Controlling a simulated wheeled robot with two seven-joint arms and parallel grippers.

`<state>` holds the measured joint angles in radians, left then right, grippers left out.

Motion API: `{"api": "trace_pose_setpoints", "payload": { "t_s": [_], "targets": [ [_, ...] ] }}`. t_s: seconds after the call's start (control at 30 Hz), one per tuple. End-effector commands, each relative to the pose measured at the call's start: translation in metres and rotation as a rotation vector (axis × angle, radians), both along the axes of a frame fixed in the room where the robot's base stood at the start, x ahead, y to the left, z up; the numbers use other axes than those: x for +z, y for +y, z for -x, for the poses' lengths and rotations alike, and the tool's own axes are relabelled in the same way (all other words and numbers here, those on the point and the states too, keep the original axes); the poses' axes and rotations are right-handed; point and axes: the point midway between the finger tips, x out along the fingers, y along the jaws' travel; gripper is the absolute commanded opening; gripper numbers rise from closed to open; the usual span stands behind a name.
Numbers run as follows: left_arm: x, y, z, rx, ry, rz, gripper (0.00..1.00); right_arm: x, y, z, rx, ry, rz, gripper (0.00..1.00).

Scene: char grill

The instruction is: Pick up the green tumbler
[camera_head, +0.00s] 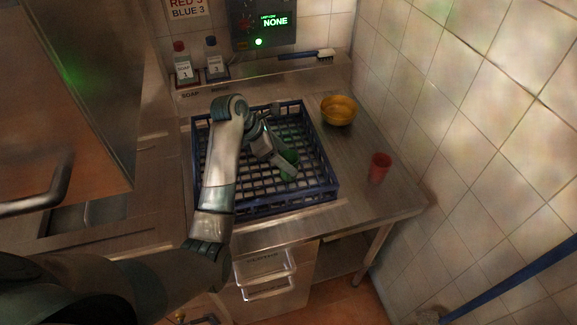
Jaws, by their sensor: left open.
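The green tumbler (290,157) is inside the blue dish rack (262,211) on the steel counter, and my gripper partly hides it. My left gripper (287,168) reaches down into the rack from the left, with its fingers at the tumbler. The gripper is open. I cannot tell from this view whether the fingers touch the tumbler or stand around it. My right gripper does not show.
A red tumbler (379,167) and a yellow bowl (338,111) stand on the counter right of the rack. Two small bottles, one red-capped (182,64) and one blue-capped (215,61), and a brush (305,55) sit at the back. A tiled wall closes the right side.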

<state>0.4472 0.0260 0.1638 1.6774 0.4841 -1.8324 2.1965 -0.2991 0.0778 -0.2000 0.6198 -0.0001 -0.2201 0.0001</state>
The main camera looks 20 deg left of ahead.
Motion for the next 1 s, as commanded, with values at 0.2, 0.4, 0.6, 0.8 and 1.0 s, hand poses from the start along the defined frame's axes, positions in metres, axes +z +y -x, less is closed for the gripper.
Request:
{"api": "trace_pose_setpoints", "payload": {
  "t_s": [0.2, 0.4, 0.6, 0.8, 1.0],
  "targets": [
    [-0.005, -0.002, -0.001, 0.0, 0.0, 0.0, 0.64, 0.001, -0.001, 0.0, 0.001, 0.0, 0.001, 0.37],
    [-0.005, -0.002, -0.001, 0.0, 0.0, 0.0, 0.64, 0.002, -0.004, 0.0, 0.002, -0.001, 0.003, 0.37],
    [-0.012, -0.008, -0.004, 0.0, 0.004, 0.0, 0.64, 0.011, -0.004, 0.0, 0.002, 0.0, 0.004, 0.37],
    [-0.031, -0.02, -0.012, 0.0, 0.004, 0.0, 0.64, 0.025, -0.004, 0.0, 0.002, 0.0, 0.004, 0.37],
    [-0.046, -0.027, -0.017, 0.0, 0.002, 0.0, 0.64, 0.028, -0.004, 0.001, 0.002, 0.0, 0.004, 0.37]
  ]
}}
